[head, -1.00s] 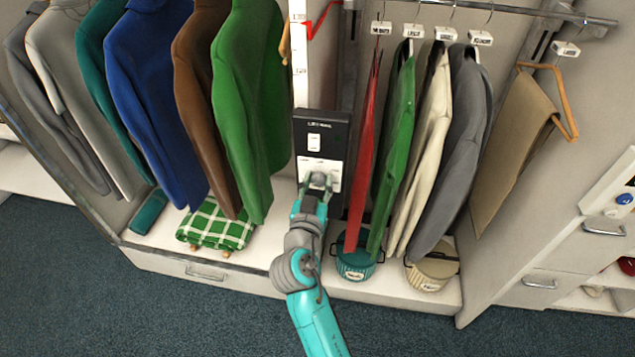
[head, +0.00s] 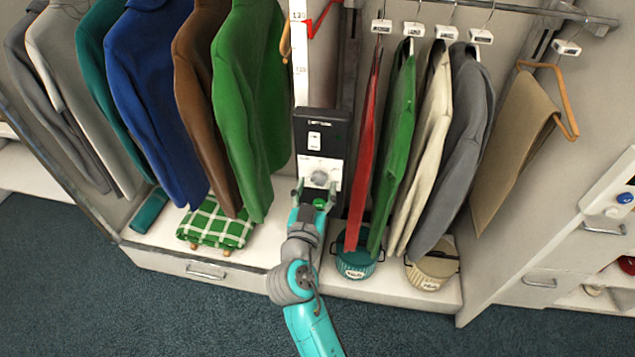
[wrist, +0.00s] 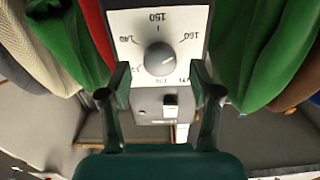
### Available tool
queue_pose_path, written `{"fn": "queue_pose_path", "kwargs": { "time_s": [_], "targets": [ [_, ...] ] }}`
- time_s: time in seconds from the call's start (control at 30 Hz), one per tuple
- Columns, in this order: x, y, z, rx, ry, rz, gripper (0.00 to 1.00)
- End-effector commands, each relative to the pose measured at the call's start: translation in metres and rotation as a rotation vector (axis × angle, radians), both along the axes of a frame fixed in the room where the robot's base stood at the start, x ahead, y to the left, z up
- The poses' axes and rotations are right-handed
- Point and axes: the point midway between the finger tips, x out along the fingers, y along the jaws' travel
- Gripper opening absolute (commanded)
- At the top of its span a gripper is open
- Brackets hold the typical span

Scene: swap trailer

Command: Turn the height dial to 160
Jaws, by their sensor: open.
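The height dial is a round grey knob (head: 319,178) on a white plate of the dark control box (head: 321,126). In the wrist view the knob (wrist: 159,58) sits on its plate (wrist: 129,20), with 150 at the top, 140 at upper left and 160 at upper right. A small pale mark on the knob points rightward, seemingly below the 160 label; its exact reading is unclear. My gripper (head: 312,195) is open and empty just below the knob. In the wrist view its fingers (wrist: 161,88) stand apart to either side, clear of the knob.
Hanging garments flank the box: a green jacket (head: 250,100) at left and a red one (head: 364,150) close at right. A height scale (head: 299,60) rises above the box.

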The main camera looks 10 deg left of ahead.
Motion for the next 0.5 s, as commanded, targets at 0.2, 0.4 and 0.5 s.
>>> {"fn": "queue_pose_path", "kwargs": {
  "time_s": [0.2,0.4,0.5],
  "targets": [
    [-0.046,0.002,-0.001,-0.001,0.001,0.003,0.64],
    [-0.079,0.003,-0.001,-0.001,0.001,0.003,0.64],
    [-0.088,0.004,-0.001,0.000,0.002,0.002,0.64]
  ]
}}
